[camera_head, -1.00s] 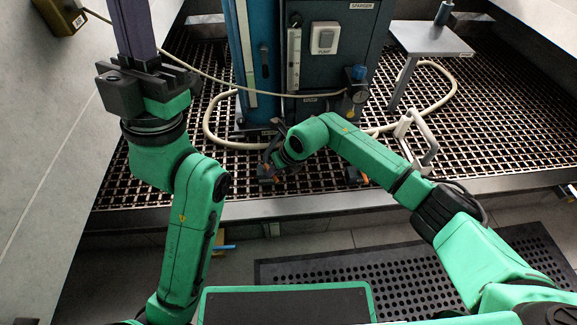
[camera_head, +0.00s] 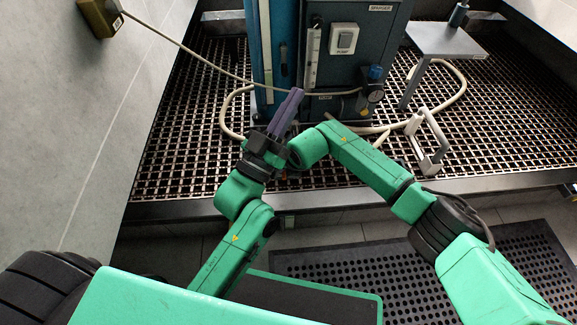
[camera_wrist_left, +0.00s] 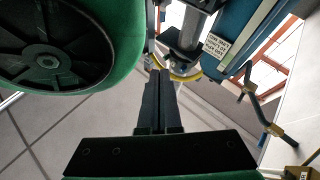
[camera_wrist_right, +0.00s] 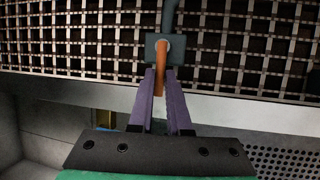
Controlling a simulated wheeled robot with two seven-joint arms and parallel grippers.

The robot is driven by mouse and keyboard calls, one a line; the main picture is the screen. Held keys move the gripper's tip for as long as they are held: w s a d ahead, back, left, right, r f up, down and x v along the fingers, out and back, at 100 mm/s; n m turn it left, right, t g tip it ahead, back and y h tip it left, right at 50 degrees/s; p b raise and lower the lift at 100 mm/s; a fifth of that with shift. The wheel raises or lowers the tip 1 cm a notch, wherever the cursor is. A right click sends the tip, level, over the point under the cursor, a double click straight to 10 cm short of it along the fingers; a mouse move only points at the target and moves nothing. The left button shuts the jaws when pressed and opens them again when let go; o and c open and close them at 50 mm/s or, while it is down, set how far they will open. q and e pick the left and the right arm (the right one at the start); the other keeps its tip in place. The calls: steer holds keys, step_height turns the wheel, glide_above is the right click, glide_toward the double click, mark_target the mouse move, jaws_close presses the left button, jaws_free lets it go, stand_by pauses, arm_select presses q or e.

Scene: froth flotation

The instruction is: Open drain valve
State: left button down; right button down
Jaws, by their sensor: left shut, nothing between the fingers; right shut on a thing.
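The drain valve shows in the right wrist view as a grey block (camera_wrist_right: 173,42) with an orange lever handle (camera_wrist_right: 162,58) pointing towards me. My right gripper (camera_wrist_right: 161,74) is shut on this handle, its purple fingers on either side. In the head view, the valve and right fingertips are hidden behind my arms. My left gripper (camera_head: 296,94) is shut and empty, its purple fingers pointing up in front of the blue cell (camera_head: 287,45). In the left wrist view, its closed fingers (camera_wrist_left: 160,74) point towards grey pipework (camera_wrist_left: 185,45) below the labelled blue column.
The cell stands on a metal grating (camera_head: 185,140) with a raised front edge. A pump switch (camera_head: 343,38), pale hoses and a small side table (camera_head: 445,40) are close by. A white handled frame (camera_head: 428,140) stands at right. My arms are close together.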

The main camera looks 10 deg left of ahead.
steer(key=shift+s+a, duration=0.1)
steer(key=shift+a, duration=0.05)
stand_by(0.3)
steer(key=c, duration=0.9)
jaws_free()
steer(key=shift+o, duration=0.2)
